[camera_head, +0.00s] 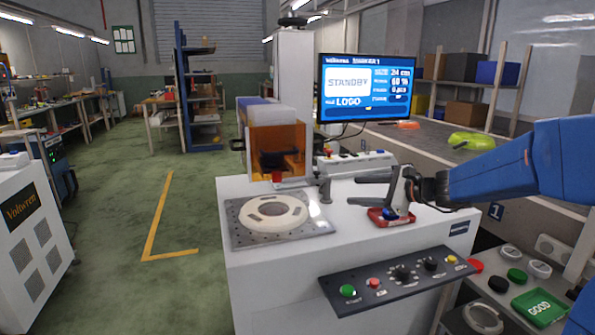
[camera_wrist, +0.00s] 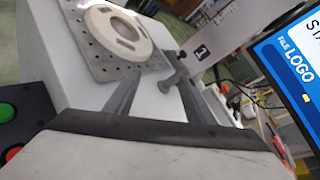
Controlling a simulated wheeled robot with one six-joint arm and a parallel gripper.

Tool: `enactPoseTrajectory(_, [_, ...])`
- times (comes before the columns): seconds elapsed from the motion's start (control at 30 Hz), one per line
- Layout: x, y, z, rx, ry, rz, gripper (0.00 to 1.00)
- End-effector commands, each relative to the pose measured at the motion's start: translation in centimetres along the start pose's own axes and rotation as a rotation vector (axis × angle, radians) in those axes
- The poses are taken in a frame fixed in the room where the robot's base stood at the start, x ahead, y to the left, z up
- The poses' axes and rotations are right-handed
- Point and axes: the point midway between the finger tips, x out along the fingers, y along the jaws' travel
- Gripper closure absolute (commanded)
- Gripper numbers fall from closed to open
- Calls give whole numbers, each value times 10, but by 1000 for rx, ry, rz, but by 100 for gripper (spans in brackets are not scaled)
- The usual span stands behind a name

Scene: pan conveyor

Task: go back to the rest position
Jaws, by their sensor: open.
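My gripper (camera_head: 364,190) is at the end of my blue arm, which reaches in from the right in the head view. Its two dark fingers are apart, with nothing between them. It is above the right part of the white machine top, by a small red tray (camera_head: 378,217) with a blue thing on it. In the wrist view the fingers (camera_wrist: 152,88) also show spread and empty. A round white ring-shaped fixture (camera_head: 273,212) sits on a grey perforated plate (camera_head: 243,236), left of my gripper; it also shows at the wrist view's top (camera_wrist: 120,35).
The marking machine's orange-windowed head (camera_head: 290,140) stands behind the plate. A monitor (camera_head: 367,87) reading STANDBY is behind my gripper. A button panel (camera_head: 398,280) fronts the machine. A green GOOD tray (camera_head: 538,306) and several round lids lie lower right. The green floor at left is open.

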Motion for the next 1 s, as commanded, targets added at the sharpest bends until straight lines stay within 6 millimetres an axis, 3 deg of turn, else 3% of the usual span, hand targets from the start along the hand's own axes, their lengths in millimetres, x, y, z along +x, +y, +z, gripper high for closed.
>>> enactPoseTrajectory(0.13, [-24, 59, 22, -216, 49, 128, 51])
enactPoseTrajectory(0.4, [-79, 157, 32, -610, 140, 363, 51])
enactPoseTrajectory(0.7, [-154, 244, 14, -1043, 244, 627, 51])
enactPoseTrajectory(1.0, [-235, 301, -21, -1452, 356, 898, 51])
